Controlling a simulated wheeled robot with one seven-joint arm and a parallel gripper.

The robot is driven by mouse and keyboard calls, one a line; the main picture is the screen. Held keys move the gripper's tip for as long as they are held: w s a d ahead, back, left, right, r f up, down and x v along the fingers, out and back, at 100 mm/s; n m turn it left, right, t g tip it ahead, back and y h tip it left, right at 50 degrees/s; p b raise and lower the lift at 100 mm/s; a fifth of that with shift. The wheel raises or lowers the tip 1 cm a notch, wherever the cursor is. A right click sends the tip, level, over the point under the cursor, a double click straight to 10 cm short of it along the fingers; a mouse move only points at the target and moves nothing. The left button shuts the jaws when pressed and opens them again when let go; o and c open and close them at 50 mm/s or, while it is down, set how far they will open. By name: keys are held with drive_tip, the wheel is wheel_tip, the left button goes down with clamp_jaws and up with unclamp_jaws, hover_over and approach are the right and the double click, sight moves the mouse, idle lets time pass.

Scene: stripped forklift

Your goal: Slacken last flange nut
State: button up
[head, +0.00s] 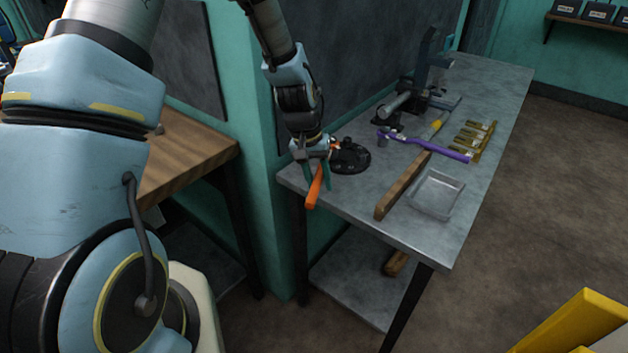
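A black round flange (353,157) lies on the near left end of the grey metal workbench (400,220). Small dark raised parts show on it, but they are too small to tell nuts from studs. My gripper (318,180) is at the flange's left side, pointing down, with teal fingers on either side of an orange-handled tool (314,190). The fingers appear shut on this tool. Its handle slants down toward the bench's near left edge, and its upper end reaches the flange's left side. Whether that end sits on a nut is hidden.
A wooden bar (403,184), a shallow metal tray (437,194), a purple-handled tool (440,149) and several brass-coloured pieces (474,140) lie to the right on the bench. A dark vise-like fixture (425,85) stands behind. A wooden table (185,155) is at left.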

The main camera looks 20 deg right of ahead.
drive_tip(key=o, duration=0.3)
drive_tip(key=shift+a, duration=0.1)
drive_tip(key=shift+b+v, duration=1.2)
drive_tip(key=shift+v, duration=4.2)
